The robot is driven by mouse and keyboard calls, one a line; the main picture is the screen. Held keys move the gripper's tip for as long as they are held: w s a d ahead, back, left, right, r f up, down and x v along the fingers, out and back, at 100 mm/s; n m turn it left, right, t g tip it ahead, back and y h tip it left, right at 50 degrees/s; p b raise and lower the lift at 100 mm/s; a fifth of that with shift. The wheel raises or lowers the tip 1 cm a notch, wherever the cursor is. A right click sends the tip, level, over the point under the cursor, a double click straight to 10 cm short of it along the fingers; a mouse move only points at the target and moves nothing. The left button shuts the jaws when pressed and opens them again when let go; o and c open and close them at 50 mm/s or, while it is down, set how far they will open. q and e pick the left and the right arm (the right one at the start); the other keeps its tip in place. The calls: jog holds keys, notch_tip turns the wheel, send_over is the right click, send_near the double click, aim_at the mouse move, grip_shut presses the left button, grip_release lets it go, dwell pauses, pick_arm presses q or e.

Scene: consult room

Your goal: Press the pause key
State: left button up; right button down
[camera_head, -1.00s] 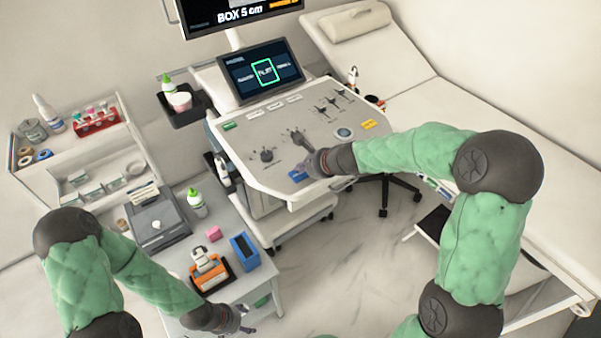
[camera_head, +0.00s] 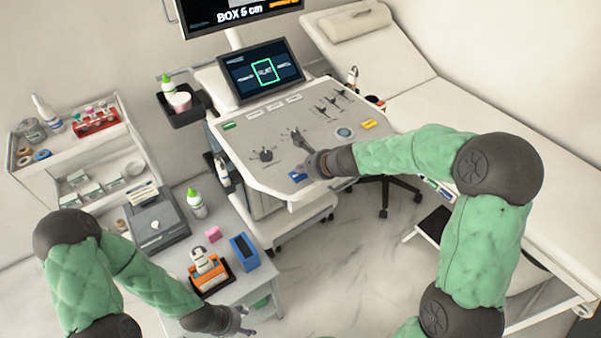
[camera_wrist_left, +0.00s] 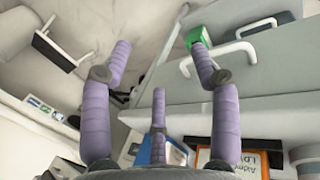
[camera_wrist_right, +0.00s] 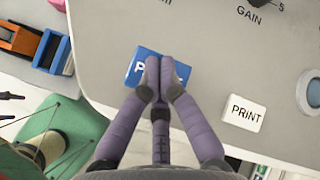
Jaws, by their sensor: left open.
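The blue key (camera_wrist_right: 140,66) lies on the grey console panel in the right wrist view. Only its first letter, a P, is readable because my fingers cover the rest. It also shows in the head view (camera_head: 297,177) near the panel's front left edge. My right gripper (camera_wrist_right: 159,63) is shut and empty, its fingertips together over the blue key; I cannot tell whether they touch it. In the head view the right gripper (camera_head: 306,170) is beside the key. My left gripper (camera_wrist_left: 159,45) is open and empty, low beside the side table, as the head view also shows (camera_head: 246,323).
A white PRINT key (camera_wrist_right: 244,112) lies right of the blue key. The panel also carries a yellow key (camera_head: 369,124), a green key (camera_head: 229,125), knobs and a round trackball (camera_head: 344,133). The screen (camera_head: 262,72) stands behind. The side table (camera_head: 243,287) holds several items.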

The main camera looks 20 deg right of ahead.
aim_at(302, 175)
jog(key=shift+r, duration=0.1)
jog(key=shift+r+p, duration=0.7)
jog(key=shift+p, duration=0.1)
notch_tip(302, 175, up, 5)
jog(key=p, duration=0.5)
jog(key=shift+r, duration=0.1)
dwell(0.8)
